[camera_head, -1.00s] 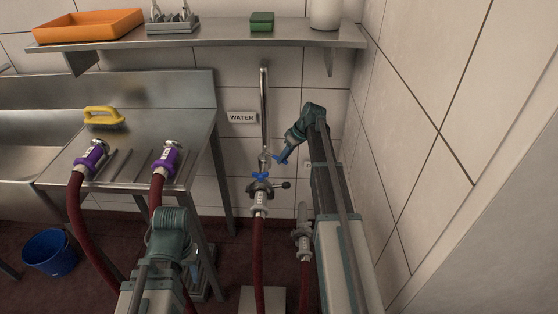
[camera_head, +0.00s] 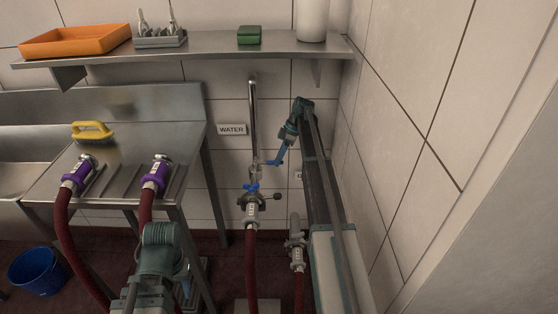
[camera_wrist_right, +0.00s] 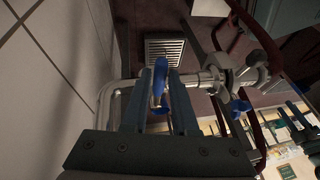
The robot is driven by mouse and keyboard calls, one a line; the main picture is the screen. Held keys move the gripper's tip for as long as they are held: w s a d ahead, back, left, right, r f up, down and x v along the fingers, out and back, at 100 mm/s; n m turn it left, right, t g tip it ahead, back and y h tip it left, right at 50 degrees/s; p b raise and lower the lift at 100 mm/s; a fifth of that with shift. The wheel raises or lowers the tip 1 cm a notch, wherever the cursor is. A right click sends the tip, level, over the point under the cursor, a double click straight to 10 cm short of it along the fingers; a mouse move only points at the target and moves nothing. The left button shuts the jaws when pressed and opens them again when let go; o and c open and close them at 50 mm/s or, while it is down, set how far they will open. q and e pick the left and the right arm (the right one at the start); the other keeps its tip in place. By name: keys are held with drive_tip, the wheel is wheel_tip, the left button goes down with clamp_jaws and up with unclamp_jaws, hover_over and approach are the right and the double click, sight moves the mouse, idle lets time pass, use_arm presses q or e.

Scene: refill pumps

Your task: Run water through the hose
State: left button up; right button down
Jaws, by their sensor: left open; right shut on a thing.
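A steel water pipe (camera_head: 253,112) runs down the wall beside the WATER sign (camera_head: 231,129). A valve with a blue handle (camera_head: 251,187) sits below it, above a grey coupling (camera_head: 251,211) on a dark red hose (camera_head: 250,262). My right gripper (camera_head: 273,162) is at the pipe's lower end, just right of it. In the right wrist view its two fingers close on a blue lever (camera_wrist_right: 159,82); the other blue handle (camera_wrist_right: 240,108) stands apart at right. My left gripper (camera_head: 160,255) is at the bottom, below the steel table; its fingers are mostly hidden.
Two purple-collared hose ends (camera_head: 78,173) (camera_head: 156,173) lie on the steel table (camera_head: 120,150) with a yellow-handled brush (camera_head: 92,130). Another capped hose (camera_head: 297,250) stands beside my right arm. The shelf (camera_head: 200,52) overhangs the pipe. A wall is close at right. A blue bucket (camera_head: 38,271) stands at left.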

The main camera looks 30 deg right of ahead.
drive_tip(key=shift+w, duration=0.15)
idle(0.3)
drive_tip(key=c, duration=0.7)
unclamp_jaws()
drive_tip(key=shift+d+r, duration=0.1)
drive_tip(key=shift+r, duration=0.05)
drive_tip(key=p+v, duration=1.2)
drive_tip(key=v, duration=0.1)
drive_tip(key=shift+d+r, duration=0.1)
drive_tip(key=shift+r, duration=0.1)
